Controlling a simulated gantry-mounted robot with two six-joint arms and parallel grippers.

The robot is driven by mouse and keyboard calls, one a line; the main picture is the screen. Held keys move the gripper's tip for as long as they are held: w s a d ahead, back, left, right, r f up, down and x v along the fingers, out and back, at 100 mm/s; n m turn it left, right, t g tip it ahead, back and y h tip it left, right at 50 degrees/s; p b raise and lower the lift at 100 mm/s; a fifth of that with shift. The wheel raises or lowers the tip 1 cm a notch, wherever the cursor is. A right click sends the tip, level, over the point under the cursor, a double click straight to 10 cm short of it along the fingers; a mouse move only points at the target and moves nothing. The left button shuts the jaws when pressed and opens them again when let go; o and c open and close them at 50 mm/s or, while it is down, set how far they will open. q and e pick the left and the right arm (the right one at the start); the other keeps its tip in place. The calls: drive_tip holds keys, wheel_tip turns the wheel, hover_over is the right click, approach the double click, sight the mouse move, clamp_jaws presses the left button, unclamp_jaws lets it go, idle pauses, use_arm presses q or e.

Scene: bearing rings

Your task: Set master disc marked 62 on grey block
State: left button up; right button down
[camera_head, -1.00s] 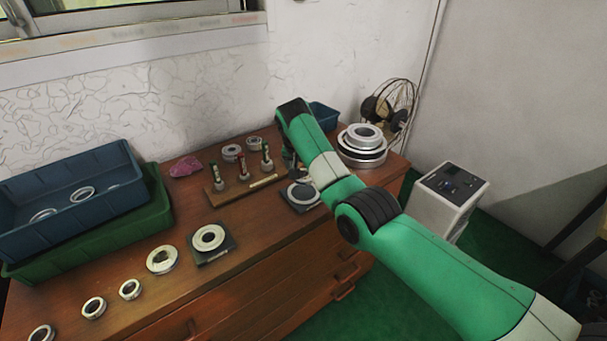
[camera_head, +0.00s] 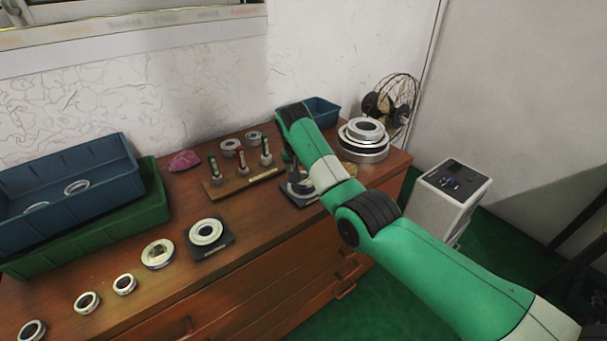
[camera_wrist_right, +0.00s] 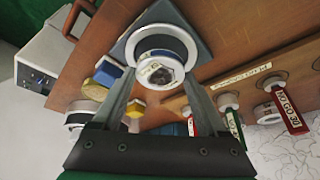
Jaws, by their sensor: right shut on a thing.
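My right gripper (camera_wrist_right: 160,77) is shut on a small, pale disc (camera_wrist_right: 158,74) with a tiny label; I cannot read its number. Behind the disc in the wrist view is a wide white ring (camera_wrist_right: 148,34) lying on a dark grey block (camera_wrist_right: 194,24). The disc overlaps the ring's dark opening; I cannot tell whether they touch. In the head view my right arm partly hides this block (camera_head: 291,197), and its fingertips are hard to see. A second dark grey block (camera_head: 226,246) bears another ring (camera_head: 207,231). My left gripper is not in view.
A wooden rack of tagged gauges (camera_head: 240,182) stands beside the working block. Stacked metal rings (camera_head: 366,153) and a fan (camera_head: 398,100) are at the far right. Blue (camera_head: 110,189) and green (camera_head: 155,210) crates sit left. Several loose rings line the front of the dresser.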

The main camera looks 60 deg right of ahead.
drive_tip(key=shift+f+b, duration=0.85)
drive_tip(key=shift+f, duration=0.2)
unclamp_jaws()
drive_tip(key=p+v, duration=0.8)
drive_tip(key=v, duration=0.3)
drive_tip(key=shift+r+p, duration=0.35)
drive_tip(key=shift+p, duration=0.05)
drive_tip(key=shift+a, duration=0.1)
